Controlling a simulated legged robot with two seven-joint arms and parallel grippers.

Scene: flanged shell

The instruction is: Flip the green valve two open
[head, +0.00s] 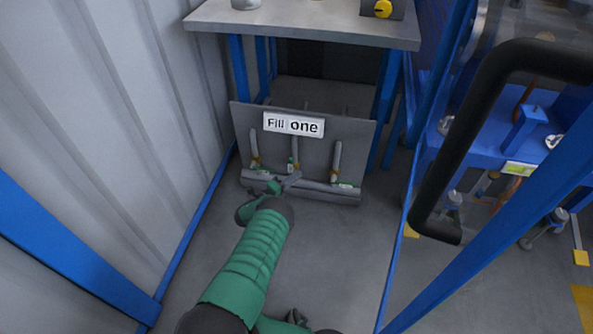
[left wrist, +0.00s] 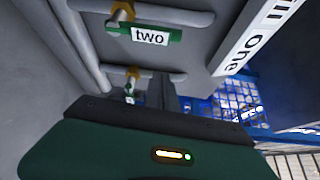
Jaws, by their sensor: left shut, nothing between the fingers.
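Green valve two (left wrist: 150,36) shows in the left wrist view as a green handle with a white "two" label beside a brass fitting. My left gripper (head: 289,181) is just below this middle valve, in front of the panel's lower pipe. It is shut and empty; contact with the handle cannot be told. In the wrist view, the gripper's green housing fills the bottom.
A "Fill one" sign (head: 293,125) is on the panel. Other green-handled valves sit at the left (head: 256,164) and right (head: 342,184). A grey table (head: 310,24) stands above the panel. A corrugated wall is at left; blue frames and a black bar (head: 437,165) are at right.

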